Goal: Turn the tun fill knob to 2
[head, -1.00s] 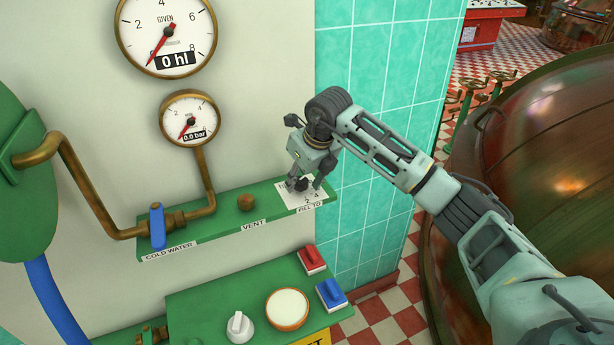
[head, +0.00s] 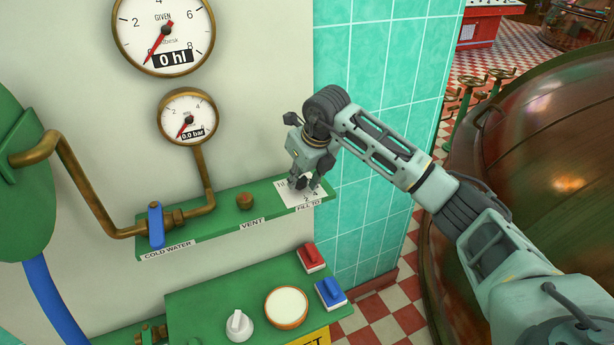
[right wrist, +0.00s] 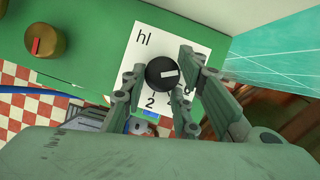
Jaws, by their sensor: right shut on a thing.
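The tun fill knob (right wrist: 163,73) is black and round with a pale pointer line. It sits on a white dial plate (right wrist: 144,42) marked "hl", with a 2 below the knob. In the right wrist view the pointer line points right, away from the 2; another digit is partly hidden by a finger. In the head view the plate (head: 289,195) lies at the right end of the green shelf above the label "FILL TO". My right gripper (head: 303,184) is over it, its fingers (right wrist: 160,76) shut on the knob's two sides. My left gripper is not in view.
The brass vent knob (head: 244,201) and the blue cold water lever (head: 156,225) are on the same shelf (head: 205,222). Below are a red switch (head: 311,257), a blue switch (head: 330,292) and a white knob (head: 239,325). A large copper vessel (head: 550,170) stands at right.

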